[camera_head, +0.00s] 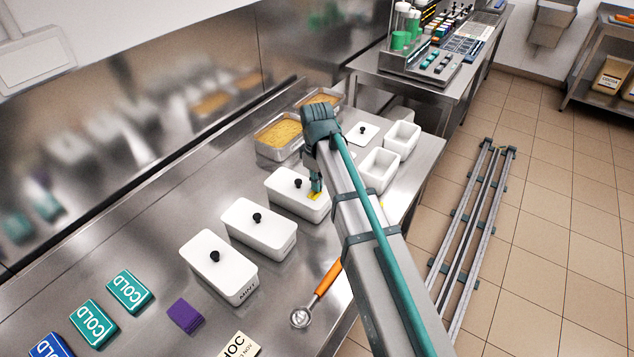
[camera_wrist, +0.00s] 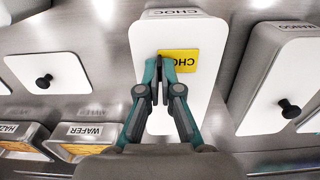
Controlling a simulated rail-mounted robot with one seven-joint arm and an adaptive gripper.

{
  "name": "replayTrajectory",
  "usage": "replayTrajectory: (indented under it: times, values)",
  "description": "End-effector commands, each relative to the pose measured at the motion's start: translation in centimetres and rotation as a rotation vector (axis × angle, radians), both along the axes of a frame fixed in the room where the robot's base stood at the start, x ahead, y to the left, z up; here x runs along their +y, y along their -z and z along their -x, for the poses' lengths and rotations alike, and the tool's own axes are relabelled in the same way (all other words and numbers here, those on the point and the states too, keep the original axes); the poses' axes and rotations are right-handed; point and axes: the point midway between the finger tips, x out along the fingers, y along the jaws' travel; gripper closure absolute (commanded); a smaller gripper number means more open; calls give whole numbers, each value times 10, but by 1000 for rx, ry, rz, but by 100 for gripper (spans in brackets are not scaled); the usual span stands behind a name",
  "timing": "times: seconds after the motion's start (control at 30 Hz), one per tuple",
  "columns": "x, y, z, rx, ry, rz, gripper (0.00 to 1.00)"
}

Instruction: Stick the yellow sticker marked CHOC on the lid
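The yellow sticker marked CHOC (camera_wrist: 183,61) is at my fingertips, over the lid of a white tub (camera_wrist: 140,40) whose end label also reads CHOC. In the head view the yellow sticker (camera_head: 314,196) shows just below my gripper (camera_head: 316,185).
Two more lidded white tubs (camera_head: 258,228) (camera_head: 218,265) stand to the left. Open white tubs (camera_head: 379,170) and wafer trays (camera_head: 280,133) lie beyond. An orange-handled scoop (camera_head: 328,280), a purple block (camera_head: 185,316) and teal COLD packs (camera_head: 130,291) are on the steel bench.

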Motion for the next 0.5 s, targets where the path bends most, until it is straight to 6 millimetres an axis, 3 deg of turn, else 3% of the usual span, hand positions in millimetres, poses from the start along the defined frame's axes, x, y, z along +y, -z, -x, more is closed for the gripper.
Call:
replayTrajectory:
  times: [0.13,0.33,0.5]
  values:
    - [0,0,0,0,0,0,100]
    - [0,0,0,0,0,0,66]
    - [0,0,0,0,0,0,65]
